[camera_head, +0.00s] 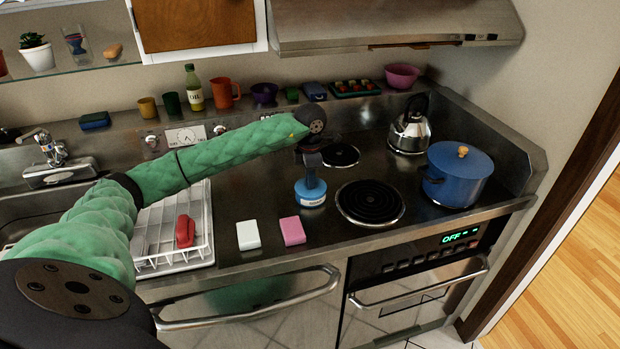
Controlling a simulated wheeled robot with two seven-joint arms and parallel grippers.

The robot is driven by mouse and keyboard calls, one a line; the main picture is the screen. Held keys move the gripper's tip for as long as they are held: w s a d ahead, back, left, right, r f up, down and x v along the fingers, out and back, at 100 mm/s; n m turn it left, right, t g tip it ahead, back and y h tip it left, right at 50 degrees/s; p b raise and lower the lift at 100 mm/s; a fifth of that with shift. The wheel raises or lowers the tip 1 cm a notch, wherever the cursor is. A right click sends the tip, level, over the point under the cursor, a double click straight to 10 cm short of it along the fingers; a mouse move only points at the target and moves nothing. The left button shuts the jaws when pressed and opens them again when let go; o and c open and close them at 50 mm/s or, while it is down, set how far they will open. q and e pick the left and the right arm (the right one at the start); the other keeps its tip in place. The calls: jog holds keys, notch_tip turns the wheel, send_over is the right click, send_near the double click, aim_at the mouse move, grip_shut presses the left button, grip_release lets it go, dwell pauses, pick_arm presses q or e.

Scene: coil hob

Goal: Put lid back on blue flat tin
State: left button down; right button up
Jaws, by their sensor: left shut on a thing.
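The blue flat tin (311,199) stands upright on the dark counter left of the front coil burner, with a pale label on its front. My left gripper (311,180) points straight down at the tin's top and is shut on the lid (317,187), a blue round piece at the top of the tin. The lid is level over the tin, and the fingers partly hide it. I cannot tell whether the lid sits fully down on the rim. My right gripper is not in view.
A white sponge (248,235) and a pink sponge (292,231) lie in front of the tin. The front coil burner (370,202) is close at right, with a blue pot (456,175) and kettle (409,126) beyond. A dish rack (160,240) stands left.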

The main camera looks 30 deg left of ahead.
pick_arm(q)
jog(key=c, duration=0.8)
grip_release()
jog(key=shift+o, duration=0.2)
jog(key=shift+r, duration=0.1)
jog(key=shift+r+p, duration=0.85)
jog(key=shift+r, duration=2.55)
grip_shut()
